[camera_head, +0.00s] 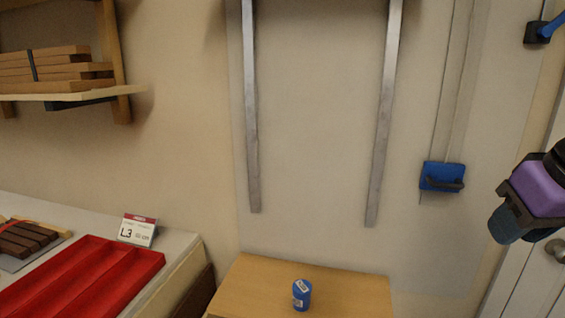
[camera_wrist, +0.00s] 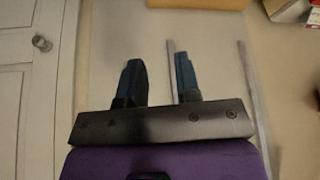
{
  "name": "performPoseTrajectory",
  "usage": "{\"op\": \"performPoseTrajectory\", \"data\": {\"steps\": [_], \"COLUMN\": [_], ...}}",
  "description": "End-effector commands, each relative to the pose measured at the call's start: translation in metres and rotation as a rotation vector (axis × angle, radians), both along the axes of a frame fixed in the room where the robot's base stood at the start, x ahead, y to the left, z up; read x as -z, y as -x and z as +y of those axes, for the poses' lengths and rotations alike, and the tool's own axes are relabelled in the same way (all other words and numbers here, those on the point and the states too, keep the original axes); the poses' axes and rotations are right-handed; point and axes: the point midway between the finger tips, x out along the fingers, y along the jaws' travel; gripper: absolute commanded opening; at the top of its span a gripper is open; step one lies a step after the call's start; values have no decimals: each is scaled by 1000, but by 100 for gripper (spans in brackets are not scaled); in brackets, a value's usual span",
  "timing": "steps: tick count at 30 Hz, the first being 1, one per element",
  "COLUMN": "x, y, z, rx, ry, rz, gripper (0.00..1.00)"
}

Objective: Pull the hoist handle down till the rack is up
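The hoist handle (camera_head: 443,183) is a dark grip on a blue block (camera_head: 434,172), on the wall right of the metal rails. Thin vertical lines run up the wall from the block to the top of the view. Two upright metal rails (camera_head: 250,110) (camera_head: 383,120) run up out of view; no rack carriage shows between them. My gripper (camera_head: 506,225), purple with dark teal fingers, is at the right, apart from the handle. In the wrist view its two fingers (camera_wrist: 160,82) stand apart with nothing between them. The handle cannot be made out there.
A wooden table (camera_head: 345,292) with a blue can (camera_head: 302,295) stands below the rails. A red tray (camera_head: 85,285) and a label card (camera_head: 137,229) are on the left counter. A shelf (camera_head: 75,98) holds boards. A door with a knob (camera_head: 556,249) is at right.

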Motion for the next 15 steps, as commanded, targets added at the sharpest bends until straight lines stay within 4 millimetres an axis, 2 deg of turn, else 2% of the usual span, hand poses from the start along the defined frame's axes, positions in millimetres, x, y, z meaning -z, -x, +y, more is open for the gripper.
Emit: {"op": "performPoseTrajectory", "data": {"steps": [1, 3, 4, 10, 15], "x": [-1, -2, -2, -7, -29], "y": [1, 1, 1, -8, -45], "z": [0, -1, -1, -3, -13], "rx": [0, 1, 2, 5, 31], "ry": [5, 9, 8, 3, -9], "rz": [-9, -13, -13, -1, 40], "gripper": [19, 3, 0, 0, 0]}}
